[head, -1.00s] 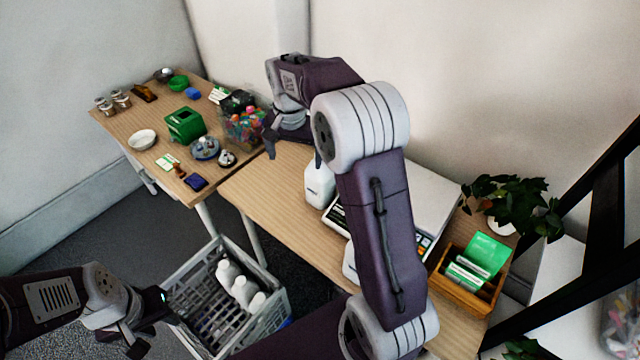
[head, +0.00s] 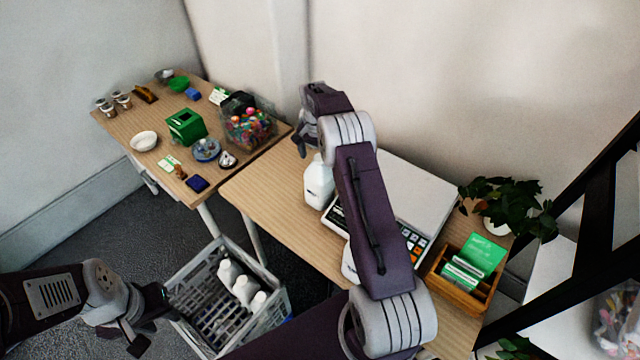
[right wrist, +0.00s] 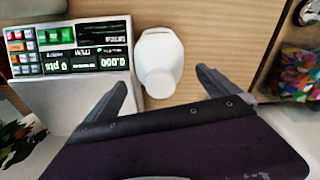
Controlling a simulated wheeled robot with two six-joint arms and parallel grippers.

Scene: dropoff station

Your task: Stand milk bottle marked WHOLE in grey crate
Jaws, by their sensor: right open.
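A white milk bottle (head: 318,186) stands upright on the near table, left of the scale; I cannot read its marking. In the right wrist view the bottle (right wrist: 160,62) shows from above, between and just beyond the fingertips. My right gripper (head: 301,143) is open and empty, above and beside the bottle, not visibly touching it. A second white bottle (head: 349,264) is partly hidden behind my right arm. The grey crate (head: 264,321) is low at the table's left, with three white bottles (head: 242,290) along its right side. My left gripper (head: 150,322) is open and empty beside the crate.
A scale (head: 415,242) with a lit display is partly behind my right arm. A wooden card box (head: 462,293) and a plant (head: 510,205) are to the right. The far table (head: 125,125) holds a clear candy tub (head: 248,128) and small items. The crate's left part is free.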

